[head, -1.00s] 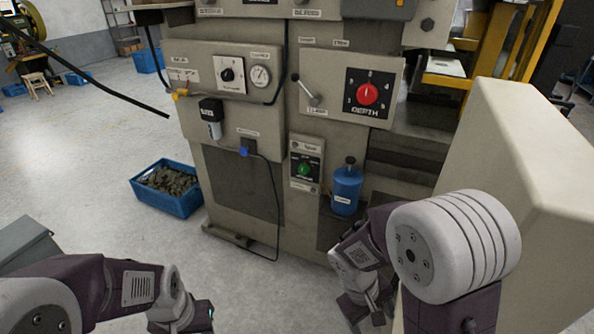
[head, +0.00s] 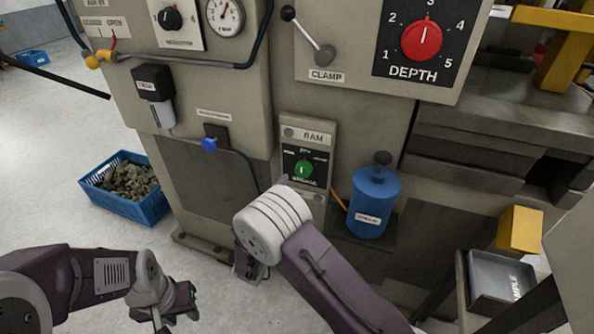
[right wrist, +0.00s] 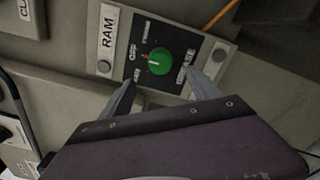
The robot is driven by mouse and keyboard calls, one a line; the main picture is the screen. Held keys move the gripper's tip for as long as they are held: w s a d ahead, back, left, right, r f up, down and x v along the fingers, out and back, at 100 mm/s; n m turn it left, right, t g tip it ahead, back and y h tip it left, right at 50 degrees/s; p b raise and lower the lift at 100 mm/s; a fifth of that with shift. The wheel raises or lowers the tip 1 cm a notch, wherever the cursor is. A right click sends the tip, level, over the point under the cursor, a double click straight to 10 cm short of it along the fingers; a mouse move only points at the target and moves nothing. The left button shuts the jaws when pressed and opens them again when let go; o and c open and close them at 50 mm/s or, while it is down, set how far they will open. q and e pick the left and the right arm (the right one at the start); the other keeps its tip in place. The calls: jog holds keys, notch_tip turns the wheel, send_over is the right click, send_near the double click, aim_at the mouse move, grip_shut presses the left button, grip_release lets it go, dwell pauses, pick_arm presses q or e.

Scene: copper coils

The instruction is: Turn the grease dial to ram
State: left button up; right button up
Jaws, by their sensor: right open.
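The green grease dial (head: 303,168) sits on a small dark plate under the RAM label (head: 312,136) on the machine front. The fingers appear apart from the dial. The small words around the dial are hard to read. In the head view my right arm's white joint hides most of that gripper. My left gripper (head: 188,300) is low at the left, its jaws unclear.
A blue canister (head: 374,203) stands right of the dial, with an orange rod beside it. The red depth dial (head: 421,41) and clamp lever (head: 308,38) are above. A blue crate of parts (head: 128,187) is on the floor at left.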

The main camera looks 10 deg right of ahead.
aim_at(302, 173)
jog(key=x, duration=0.9)
jog(key=shift+d, duration=0.1)
jog(key=shift+s, duration=0.1)
jog(key=c, duration=1.4)
jog(key=shift+o, duration=0.2)
